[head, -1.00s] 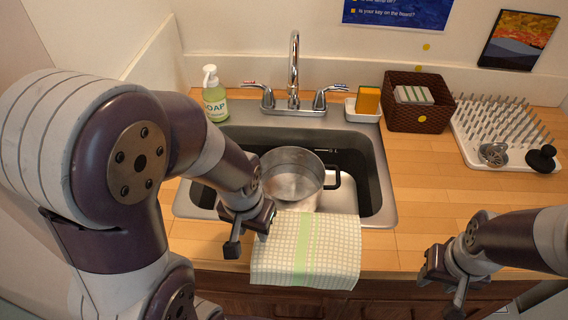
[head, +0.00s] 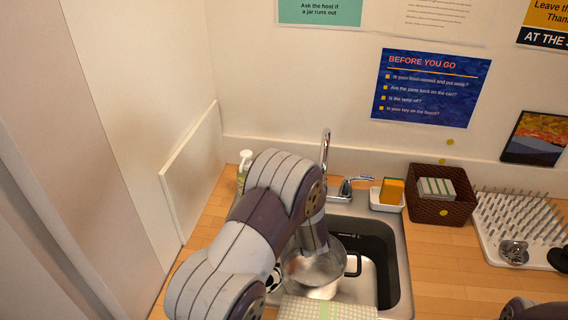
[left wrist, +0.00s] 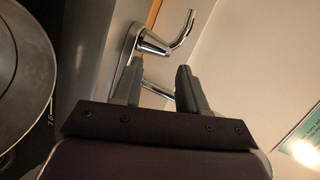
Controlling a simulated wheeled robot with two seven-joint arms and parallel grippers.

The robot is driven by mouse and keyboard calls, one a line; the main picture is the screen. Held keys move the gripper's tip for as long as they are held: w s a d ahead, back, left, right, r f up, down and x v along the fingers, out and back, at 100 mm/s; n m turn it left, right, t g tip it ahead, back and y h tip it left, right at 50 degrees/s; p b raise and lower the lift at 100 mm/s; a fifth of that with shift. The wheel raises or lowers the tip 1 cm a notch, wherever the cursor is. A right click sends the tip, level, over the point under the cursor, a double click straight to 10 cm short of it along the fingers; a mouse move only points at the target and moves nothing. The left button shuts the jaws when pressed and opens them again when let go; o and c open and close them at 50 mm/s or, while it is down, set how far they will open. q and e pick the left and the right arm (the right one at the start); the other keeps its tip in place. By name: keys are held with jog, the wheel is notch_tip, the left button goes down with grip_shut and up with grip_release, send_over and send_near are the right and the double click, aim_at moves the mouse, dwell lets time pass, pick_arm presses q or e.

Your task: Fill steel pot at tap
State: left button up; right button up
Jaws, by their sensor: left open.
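The steel pot (head: 318,274) with its dark handle sits in the sink (head: 400,270), under the tap (head: 326,150). Part of its left side is hidden behind my left arm. In the left wrist view a round metal rim, apparently the pot (left wrist: 22,80), fills the left edge. My left gripper (left wrist: 157,75) is open and empty, with chrome tap parts (left wrist: 150,42) just beyond its fingers. One thin chrome piece shows between the fingers; contact cannot be told. In the head view the left gripper is hidden by its arm. My right gripper is not in view.
A soap bottle (head: 245,160) stands behind my left arm. Right of the tap are an orange sponge (head: 391,190) in a white dish, a brown basket (head: 440,205) and a drying rack (head: 515,225). A checked cloth (head: 325,309) hangs at the sink's front.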

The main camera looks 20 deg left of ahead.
pick_arm(q)
jog(key=w+a+y, duration=0.1)
jog(key=w+a, duration=0.2)
jog(key=w+a+y+p, duration=0.1)
jog(key=w+a, duration=0.2)
jog(key=w+a+f+m+p, duration=0.1)
jog(key=w+a, duration=0.2)
jog(key=w, duration=0.1)
jog(key=shift+a+t+y, duration=0.35)
jog(key=shift+t+y, duration=0.05)
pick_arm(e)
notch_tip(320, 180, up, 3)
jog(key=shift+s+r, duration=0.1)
pick_arm(q)
jog(key=shift+s, duration=0.1)
grip_shut()
